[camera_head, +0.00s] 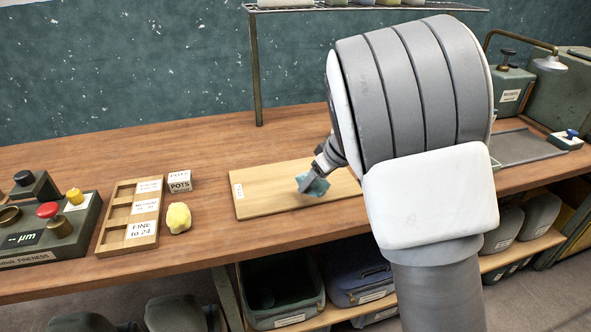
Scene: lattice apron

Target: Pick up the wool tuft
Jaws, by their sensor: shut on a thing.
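My gripper (309,182) is shut on a small teal tuft (319,188), low over the pale wooden board (262,208). The tuft looks like wool, and part of it is hidden by the fingers. I cannot tell whether it touches the board. A pale yellow, rounded lump (178,217), which also looks like a tuft of wool, lies on the bench left of the board, apart from my gripper.
A wooden sorting tray (140,232) with labelled compartments stands left of the yellow lump, with a small POTS block (180,182) behind. A fineness gauge (48,240) is at far left. A post (256,80) carries a shelf above the bench (215,140). My arm hides the right middle.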

